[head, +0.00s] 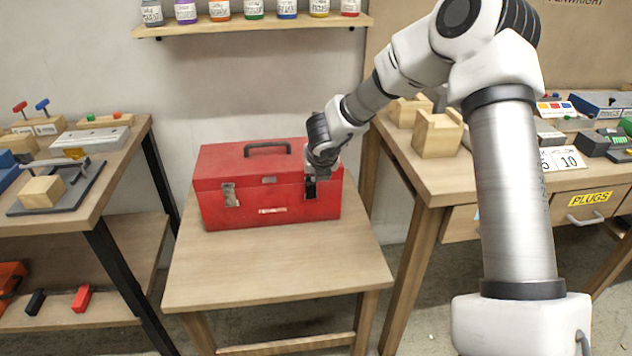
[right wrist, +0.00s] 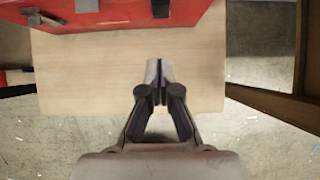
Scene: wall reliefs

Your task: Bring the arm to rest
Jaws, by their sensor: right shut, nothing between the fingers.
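My right arm (head: 510,180) reaches in from the right in the head view. Its gripper (head: 311,188) is at the front right of a red toolbox (head: 220,205), in front of or close to its right latch; I cannot tell whether it touches. In the right wrist view the gripper (right wrist: 159,82) is shut and empty, with the wooden table top below it and the toolbox (right wrist: 120,17) at the top edge. The toolbox lid is down and its dark handle (head: 267,149) lies on top. My left gripper is not in view.
The toolbox stands on a small wooden table (head: 270,270) with bare room in front. A workbench (head: 440,180) with wooden blocks and drawers is on the right. Another bench (head: 100,165) with a lower shelf is on the left. A shelf (head: 255,26) of jars hangs above.

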